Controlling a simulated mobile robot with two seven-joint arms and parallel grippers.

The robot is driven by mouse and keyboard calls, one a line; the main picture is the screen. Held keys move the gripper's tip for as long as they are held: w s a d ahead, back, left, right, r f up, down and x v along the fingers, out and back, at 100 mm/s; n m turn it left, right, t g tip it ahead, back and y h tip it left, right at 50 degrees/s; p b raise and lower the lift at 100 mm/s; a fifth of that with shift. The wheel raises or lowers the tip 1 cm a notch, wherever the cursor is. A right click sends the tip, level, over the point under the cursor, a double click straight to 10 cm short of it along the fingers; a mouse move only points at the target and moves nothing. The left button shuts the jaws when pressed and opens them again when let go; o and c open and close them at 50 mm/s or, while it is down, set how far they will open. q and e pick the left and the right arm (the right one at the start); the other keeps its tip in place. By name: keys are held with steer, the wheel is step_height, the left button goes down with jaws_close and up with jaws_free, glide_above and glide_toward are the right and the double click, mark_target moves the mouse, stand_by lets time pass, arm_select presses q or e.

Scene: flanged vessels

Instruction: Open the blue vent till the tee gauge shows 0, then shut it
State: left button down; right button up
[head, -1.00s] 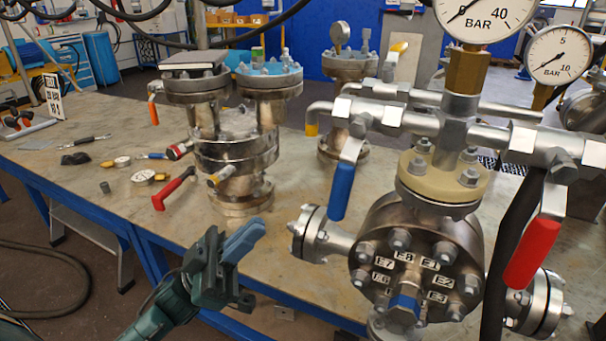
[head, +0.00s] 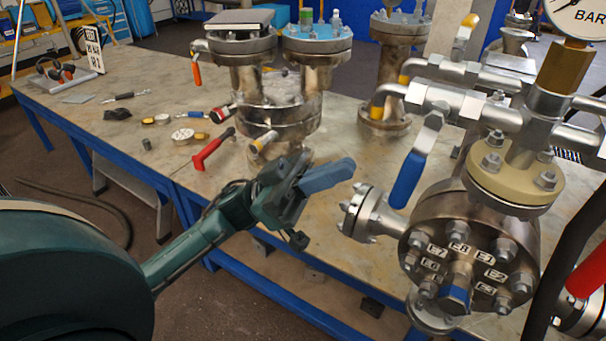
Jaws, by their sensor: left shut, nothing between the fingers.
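The blue vent lever (head: 408,179) hangs down at a slant from its valve on the steel pipework (head: 450,100), above the flanged vessel (head: 470,255). The tee gauge (head: 580,15) is cut off by the top right corner; its needle reading cannot be told. My left gripper (head: 335,177) is shut and empty, left of the blue lever and apart from it, with its blue-grey fingers pointing right towards it. My right gripper is not in view.
A red lever (head: 588,272) is partly hidden at the right edge by a black tube. The side flange (head: 362,212) sticks out left of the vessel, below my left gripper. Another flanged vessel (head: 268,125) and loose tools lie on the table (head: 70,115).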

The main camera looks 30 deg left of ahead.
mark_target(414, 164)
arm_select(q)
steer(key=d, duration=0.4)
steer(key=shift+w+d+f, duration=0.1)
steer(key=shift+w+d, duration=0.05)
steer(key=shift+w, duration=0.2)
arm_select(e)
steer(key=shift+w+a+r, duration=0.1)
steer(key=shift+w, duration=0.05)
